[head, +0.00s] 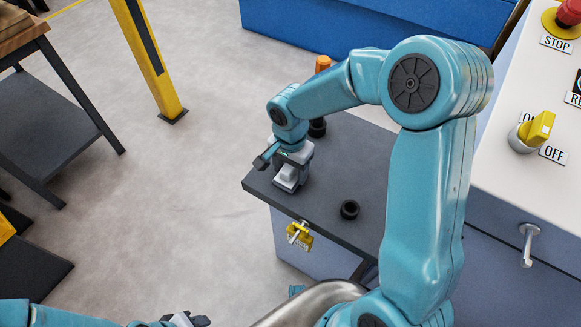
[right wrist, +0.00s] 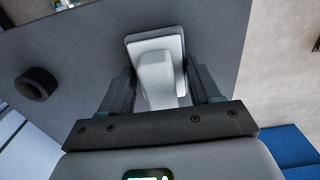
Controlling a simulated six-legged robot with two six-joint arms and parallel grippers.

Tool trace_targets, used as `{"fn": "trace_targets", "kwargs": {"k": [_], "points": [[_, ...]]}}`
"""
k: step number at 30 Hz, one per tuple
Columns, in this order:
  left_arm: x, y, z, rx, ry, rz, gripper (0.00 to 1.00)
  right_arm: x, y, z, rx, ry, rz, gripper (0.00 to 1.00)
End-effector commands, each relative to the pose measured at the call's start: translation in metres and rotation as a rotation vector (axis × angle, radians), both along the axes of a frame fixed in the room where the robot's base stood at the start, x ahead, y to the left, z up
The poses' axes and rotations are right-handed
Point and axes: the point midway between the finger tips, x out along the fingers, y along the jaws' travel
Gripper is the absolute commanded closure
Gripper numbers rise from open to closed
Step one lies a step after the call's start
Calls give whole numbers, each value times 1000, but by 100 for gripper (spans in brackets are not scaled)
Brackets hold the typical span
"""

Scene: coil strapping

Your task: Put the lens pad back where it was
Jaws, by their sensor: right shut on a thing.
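A pale grey-white block with a flat base plate and a raised grip, which I take to be the lens pad (head: 287,181), is at the left part of the dark tabletop. My right gripper (head: 289,159) is above it, shut on its raised grip. In the right wrist view the pad (right wrist: 157,72) sits between both fingers of the gripper (right wrist: 163,92), its plate against the dark top. I cannot tell whether it touches the top or is just above. My left gripper (head: 186,320) is at the bottom edge, cut off, its jaws unclear.
A black ring (head: 349,209) lies on the tabletop (head: 335,185), right of the pad. A black round piece (head: 317,128) and an orange-topped item (head: 322,63) are behind. A yellow latch (head: 299,236) is on the cabinet front. A panel with switches (head: 500,150) is at right.

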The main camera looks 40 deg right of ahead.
Motion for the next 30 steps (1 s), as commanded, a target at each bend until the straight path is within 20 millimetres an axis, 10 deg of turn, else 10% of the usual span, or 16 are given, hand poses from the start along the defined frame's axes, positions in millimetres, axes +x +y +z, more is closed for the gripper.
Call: {"fn": "trace_targets", "kwargs": {"k": [3,4,6,17,30], "points": [[0,0,-1,0,0,0,57,0,0,-1,0,0,0,61],[0,0,-1,0,0,0,57,0,0,-1,0,0,0,30],[0,0,-1,0,0,0,57,0,0,0,0,0,0,11],[0,0,1,0,0,0,57,1,0,6,-1,-4,0,11],[0,0,13,0,0,0,57,1,0,98,-1,-5,-1,11]]}}
